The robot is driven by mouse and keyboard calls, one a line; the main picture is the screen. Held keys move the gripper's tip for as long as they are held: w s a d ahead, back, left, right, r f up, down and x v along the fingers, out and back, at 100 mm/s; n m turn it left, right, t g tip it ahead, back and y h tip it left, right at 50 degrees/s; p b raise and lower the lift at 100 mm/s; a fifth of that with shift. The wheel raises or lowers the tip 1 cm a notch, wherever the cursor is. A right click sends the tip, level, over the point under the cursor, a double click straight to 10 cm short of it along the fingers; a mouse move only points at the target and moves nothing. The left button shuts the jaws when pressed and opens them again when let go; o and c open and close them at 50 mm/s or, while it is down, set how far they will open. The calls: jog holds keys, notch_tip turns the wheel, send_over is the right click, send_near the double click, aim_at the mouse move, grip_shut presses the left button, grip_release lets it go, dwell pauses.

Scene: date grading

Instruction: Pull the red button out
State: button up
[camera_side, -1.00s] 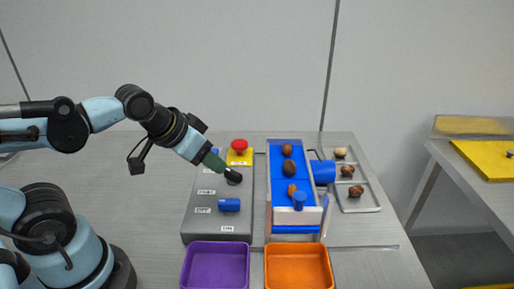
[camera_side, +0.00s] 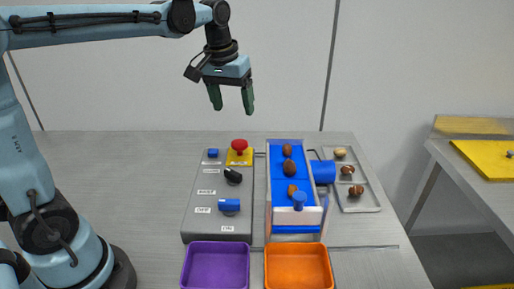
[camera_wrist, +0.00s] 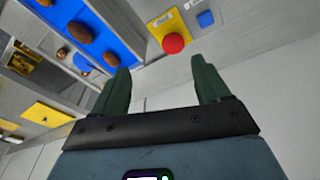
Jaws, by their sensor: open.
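The red button (camera_side: 239,145) is a mushroom-shaped knob on a yellow plate (camera_side: 238,160) at the back of the grey control panel (camera_side: 197,222). In the wrist view the red button (camera_wrist: 173,43) shows above and between my fingers, on its yellow plate (camera_wrist: 163,24). My gripper (camera_side: 231,110) hangs in the air above the back of the panel, fingers pointing down, apart and empty. It is clear of the button. In the wrist view its green fingers (camera_wrist: 163,80) are spread.
The panel also holds a blue button (camera_side: 213,153), a black knob (camera_side: 233,176) and a blue knob (camera_side: 229,206). A blue belt (camera_side: 277,164) with several dates lies to the right. Purple (camera_side: 216,245) and orange (camera_side: 298,245) bins stand in front.

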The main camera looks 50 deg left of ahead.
aim_at(240, 141)
jog(key=w+a+f+n+g, duration=0.1)
jog(key=w+a+n+g, duration=0.1)
jog(key=w+a, duration=0.25)
jog(key=f, duration=1.2)
jog(key=shift+w+d+f, duration=0.1)
jog(key=shift+w+d, duration=0.1)
jog(key=shift+d, duration=0.15)
